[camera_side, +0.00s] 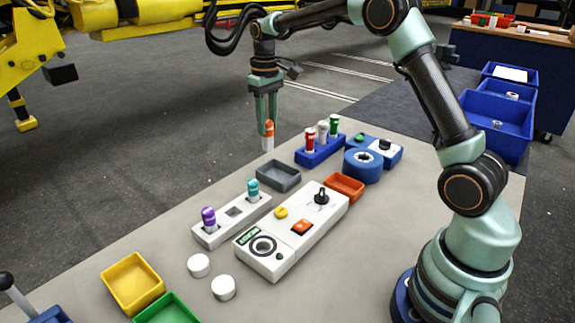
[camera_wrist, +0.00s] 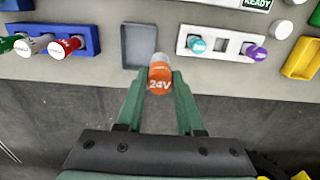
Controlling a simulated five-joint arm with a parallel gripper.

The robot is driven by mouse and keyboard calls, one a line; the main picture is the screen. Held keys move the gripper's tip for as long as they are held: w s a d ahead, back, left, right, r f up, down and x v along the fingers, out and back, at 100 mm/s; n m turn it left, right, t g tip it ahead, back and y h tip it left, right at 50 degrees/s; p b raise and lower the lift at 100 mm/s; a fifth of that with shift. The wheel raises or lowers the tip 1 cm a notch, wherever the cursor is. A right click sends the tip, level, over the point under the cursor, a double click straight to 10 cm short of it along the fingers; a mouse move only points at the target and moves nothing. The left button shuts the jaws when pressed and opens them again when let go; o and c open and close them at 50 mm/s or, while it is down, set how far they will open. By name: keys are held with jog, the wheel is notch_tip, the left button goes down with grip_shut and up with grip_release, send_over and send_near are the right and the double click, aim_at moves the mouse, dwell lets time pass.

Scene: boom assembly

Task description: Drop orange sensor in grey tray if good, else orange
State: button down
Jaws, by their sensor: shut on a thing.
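My gripper (camera_side: 267,123) is shut on the orange sensor (camera_side: 267,142), which has an orange top and a white lower part. In the wrist view the sensor (camera_wrist: 160,78) reads "24V" and sits between the two green fingers. It is held upright above the table near its far edge. The empty grey tray (camera_side: 279,176) lies just in front of it; it also shows in the wrist view (camera_wrist: 139,63). The small orange tray (camera_side: 345,187) lies further right, beside the white tester (camera_side: 292,232). The tester has a display reading "READY" (camera_wrist: 257,4).
A white rack (camera_side: 231,221) holds a purple and a teal sensor, with an empty socket between. A blue rack (camera_side: 320,150) holds several sensors. A blue round part (camera_side: 362,166), yellow tray (camera_side: 133,283), green tray (camera_side: 166,309) and white caps (camera_side: 223,287) stand around.

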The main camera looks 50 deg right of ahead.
jog(key=w+d, duration=0.2)
jog(key=d, duration=0.5)
jog(key=shift+s+f, duration=0.15)
jog(key=shift+f, duration=3.1)
jog(key=shift+s+f, duration=0.1)
jog(key=shift+f, duration=3.1)
jog(key=shift+c, duration=2.3)
grip_release()
notch_tip(320, 180, up, 12)
